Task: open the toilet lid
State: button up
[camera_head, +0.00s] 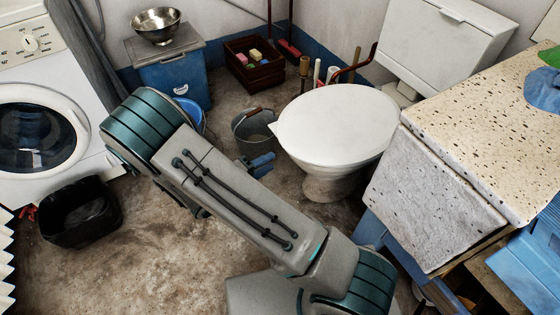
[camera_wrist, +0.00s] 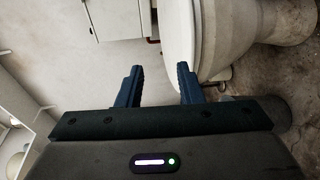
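The toilet (camera_head: 330,186) stands at the centre right of the head view, with its white lid (camera_head: 335,122) lying flat and closed over the bowl. In the wrist view the lid (camera_wrist: 180,38) shows edge-on, with the bowl (camera_wrist: 235,30) to its right. My gripper (camera_wrist: 160,84) is open and empty, its two dark blue fingers spread apart. The right finger is close to the lid's edge in the picture; I cannot tell if they touch. In the head view a blue part of my gripper (camera_head: 262,163) shows left of the toilet; my arm hides the rest.
A bucket (camera_head: 253,132) stands left of the toilet. The white cistern (camera_head: 440,40) is behind it. A washing machine (camera_head: 45,100) and black basin (camera_head: 80,213) stand left. Floor at lower left is clear.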

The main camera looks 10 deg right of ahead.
jog(key=w+a+f+n+t+b, duration=0.1)
jog(key=a+f+n+t+b, duration=0.2)
jog(key=f, duration=0.4)
jog(key=w+b+x, duration=0.1)
jog(key=b+x, duration=0.1)
jog(key=x, duration=1.1)
jog(key=shift+w+a+f+m+t+y+b, duration=0.2)
jog(key=shift+m+t+y+b, duration=0.2)
grip_shut()
